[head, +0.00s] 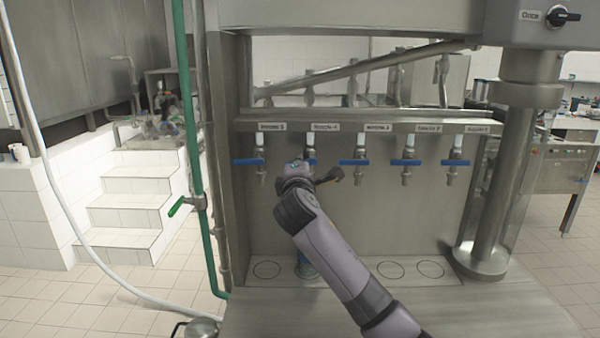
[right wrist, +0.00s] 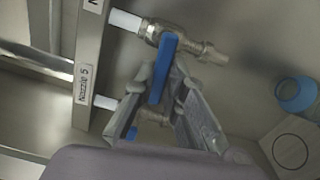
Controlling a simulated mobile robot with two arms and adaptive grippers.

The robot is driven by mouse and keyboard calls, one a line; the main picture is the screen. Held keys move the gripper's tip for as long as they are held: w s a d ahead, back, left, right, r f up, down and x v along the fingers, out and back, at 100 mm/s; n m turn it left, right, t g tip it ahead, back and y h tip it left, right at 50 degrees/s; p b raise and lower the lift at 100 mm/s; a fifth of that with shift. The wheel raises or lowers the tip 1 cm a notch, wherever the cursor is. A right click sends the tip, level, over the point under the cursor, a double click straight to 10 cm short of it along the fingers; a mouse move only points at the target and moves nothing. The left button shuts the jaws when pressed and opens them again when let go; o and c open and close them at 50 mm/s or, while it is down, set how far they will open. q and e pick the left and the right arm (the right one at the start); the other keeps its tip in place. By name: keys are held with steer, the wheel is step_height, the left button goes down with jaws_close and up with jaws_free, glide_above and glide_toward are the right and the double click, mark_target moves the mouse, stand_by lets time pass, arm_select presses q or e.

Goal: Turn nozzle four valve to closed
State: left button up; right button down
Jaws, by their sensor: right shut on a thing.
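Nozzle four's tap is second from the left on the steel filler (head: 345,125). In the head view its blue valve handle (head: 309,161) is partly hidden by my right gripper (head: 314,174). In the right wrist view, the blue handle (right wrist: 164,65) lies between the fingers of my right gripper (right wrist: 164,80), which is shut on it. The handle points roughly across the metal nozzle body (right wrist: 200,50). Nozzle four's label is cut off at the top of that view. A blue cup (head: 306,271) stands below this nozzle, partly behind my arm; it also shows in the wrist view (right wrist: 297,95).
Nozzle five's tap (head: 261,161) is close on the left, its blue handle crosswise. The taps of nozzles three (head: 361,162), two (head: 407,162) and one (head: 455,163) are on the right, handles also crosswise. A green pipe (head: 190,130) stands left of the filler.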

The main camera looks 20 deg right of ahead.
steer(key=shift+m, duration=0.8)
steer(key=shift+r, duration=0.15)
steer(key=c, duration=1.6)
jaws_free()
steer(key=v, duration=1.2)
